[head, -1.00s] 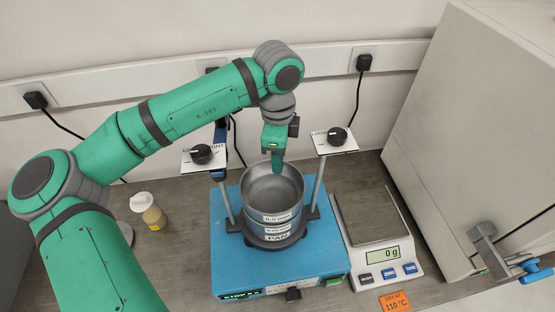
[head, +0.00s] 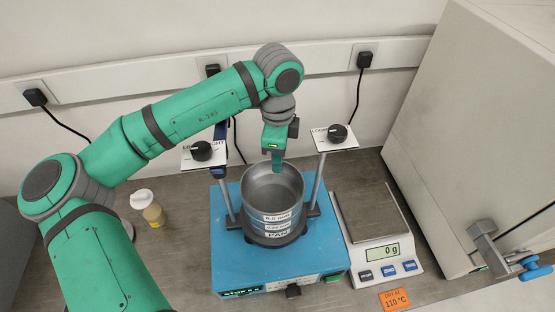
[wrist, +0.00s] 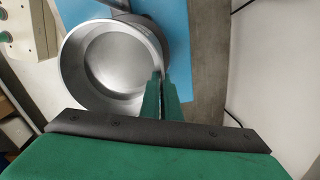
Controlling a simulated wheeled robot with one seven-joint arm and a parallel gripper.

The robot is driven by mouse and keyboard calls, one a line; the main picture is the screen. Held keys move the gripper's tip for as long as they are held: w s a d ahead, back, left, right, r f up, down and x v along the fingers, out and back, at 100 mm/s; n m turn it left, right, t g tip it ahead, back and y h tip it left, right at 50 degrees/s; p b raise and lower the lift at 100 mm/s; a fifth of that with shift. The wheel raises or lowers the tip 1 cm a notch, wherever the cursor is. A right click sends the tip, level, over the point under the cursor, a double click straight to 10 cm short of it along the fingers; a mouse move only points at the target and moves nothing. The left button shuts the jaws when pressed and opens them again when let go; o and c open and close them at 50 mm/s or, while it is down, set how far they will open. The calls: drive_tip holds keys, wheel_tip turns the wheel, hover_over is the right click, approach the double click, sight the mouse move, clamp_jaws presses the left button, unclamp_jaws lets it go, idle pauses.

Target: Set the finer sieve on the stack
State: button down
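A grey metal sieve stack stands on the blue shaker (head: 226,268). Its bottom piece is the pan (head: 279,236), and a middle sieve ring (head: 278,227) with a small, hard-to-read label sits above it. The top sieve (head: 256,204), with a label that seems to read 0.5 mm, sits level on top; it is open and looks empty. My gripper (head: 275,171) points down at the far rim of the top sieve. In the wrist view the two fingers (wrist: 161,90) are close together, apparently pinching the rim of the top sieve (wrist: 72,70).
Clamp rods with black knobs (head: 202,151) (head: 337,132) stand on both sides of the stack, close to my gripper. A balance (head: 370,215) reading 0 g is at right, before a large grey cabinet (head: 470,130).

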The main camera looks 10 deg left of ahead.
drive_tip(key=shift+f, duration=0.15)
drive_tip(key=c, duration=1.9)
unclamp_jaws()
drive_tip(key=shift+r, duration=2.5)
